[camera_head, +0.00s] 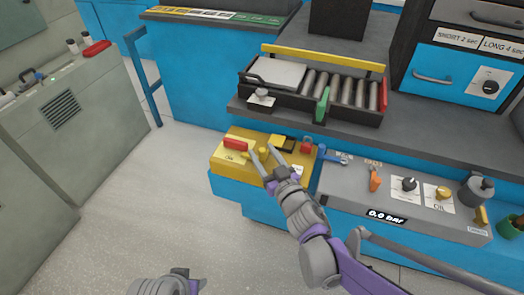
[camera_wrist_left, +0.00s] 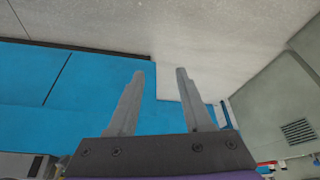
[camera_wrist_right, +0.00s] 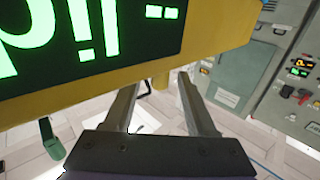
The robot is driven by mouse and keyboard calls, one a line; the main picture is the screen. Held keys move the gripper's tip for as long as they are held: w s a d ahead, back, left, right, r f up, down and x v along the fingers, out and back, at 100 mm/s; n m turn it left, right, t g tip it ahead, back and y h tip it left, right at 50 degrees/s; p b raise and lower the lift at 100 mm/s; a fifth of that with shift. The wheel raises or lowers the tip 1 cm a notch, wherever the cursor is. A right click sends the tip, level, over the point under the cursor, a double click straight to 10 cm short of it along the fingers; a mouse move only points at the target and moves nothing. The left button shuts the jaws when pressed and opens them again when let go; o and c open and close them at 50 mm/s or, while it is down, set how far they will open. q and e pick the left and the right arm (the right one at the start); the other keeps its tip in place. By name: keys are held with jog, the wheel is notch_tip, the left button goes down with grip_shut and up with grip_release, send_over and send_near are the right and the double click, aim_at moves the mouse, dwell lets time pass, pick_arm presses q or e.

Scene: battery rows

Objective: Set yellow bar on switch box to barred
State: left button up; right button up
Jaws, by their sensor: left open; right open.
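The yellow switch box (camera_head: 225,166) sits at the middle of the head view, at the front of the blue bench. On its top are a red handle (camera_head: 235,144), a small yellow bar (camera_head: 262,151) and a black part. My right gripper (camera_head: 263,153) is open over the box, its fingertips on either side of the yellow bar; I cannot tell whether they touch it. The bar's setting is not readable. The right wrist view shows the open fingers (camera_wrist_right: 160,85) below a yellow-edged green display (camera_wrist_right: 80,40). My left gripper (camera_wrist_left: 160,75) is open and empty, low by the floor.
A grey panel (camera_head: 340,200) with knobs, an orange handle and a display reading 0.0 bar is right of the box. A roller tray (camera_head: 375,120) with a yellow rail stands behind. Grey cabinets (camera_head: 60,120) are at left, with clear floor between.

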jog(key=v, duration=0.9)
jog(key=shift+s+p, duration=0.35)
jog(key=shift+p, duration=0.05)
jog(key=shift+d, duration=0.15)
